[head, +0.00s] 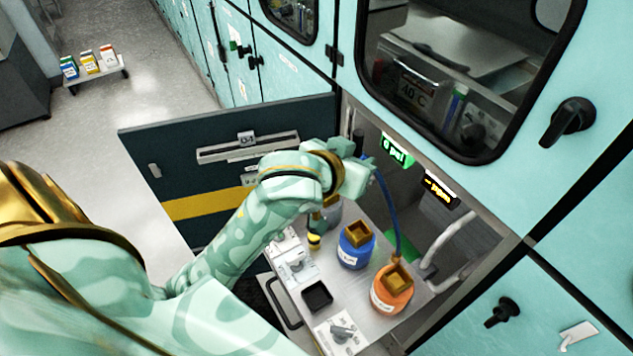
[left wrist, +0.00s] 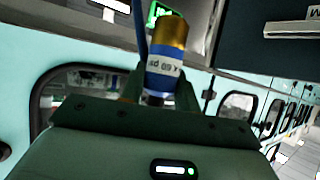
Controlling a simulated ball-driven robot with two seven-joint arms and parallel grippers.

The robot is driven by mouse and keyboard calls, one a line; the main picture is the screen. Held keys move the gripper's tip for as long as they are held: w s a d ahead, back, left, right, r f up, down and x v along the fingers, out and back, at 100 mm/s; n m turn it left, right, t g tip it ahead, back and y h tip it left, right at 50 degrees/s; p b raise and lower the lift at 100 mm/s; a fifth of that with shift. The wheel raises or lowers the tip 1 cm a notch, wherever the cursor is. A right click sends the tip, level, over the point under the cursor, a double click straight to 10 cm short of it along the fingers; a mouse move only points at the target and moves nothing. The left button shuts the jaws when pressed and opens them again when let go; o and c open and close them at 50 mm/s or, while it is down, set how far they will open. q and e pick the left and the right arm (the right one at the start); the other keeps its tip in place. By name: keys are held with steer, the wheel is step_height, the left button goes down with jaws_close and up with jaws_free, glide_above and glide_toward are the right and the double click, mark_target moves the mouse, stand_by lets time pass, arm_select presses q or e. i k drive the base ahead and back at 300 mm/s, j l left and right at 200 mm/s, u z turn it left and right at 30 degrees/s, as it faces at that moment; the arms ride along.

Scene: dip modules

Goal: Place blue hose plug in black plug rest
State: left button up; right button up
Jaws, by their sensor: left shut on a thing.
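The blue hose plug (left wrist: 165,62), a brass cylinder with a blue and white labelled band, is between the fingers of my left gripper (left wrist: 159,92) in the left wrist view. In the head view my left gripper (head: 366,168) is above the pull-out shelf, and its hand mostly hides the plug. A blue hose (head: 388,205) arches from beside the gripper down behind the orange jar. A black square holder (head: 317,296), apparently the black plug rest, sits at the shelf's front and looks empty. The gripper is up and behind it, well apart. My right gripper is not in view.
On the shelf (head: 345,290) stand a blue jar (head: 356,246) and an orange jar (head: 391,290), both with square brass tops. A yellow and black piece (head: 314,241) is left of the blue jar. An open dark door (head: 215,170) stands behind my arm. A white pipe (head: 447,240) is at right.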

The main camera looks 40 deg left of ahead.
mark_target(318, 299)
steer(key=k+z, duration=0.3)
steer(key=k+l+z, duration=0.15)
steer(key=k+z, duration=0.2)
steer(key=k+j+z, duration=0.55)
steer(key=k+j, duration=0.25)
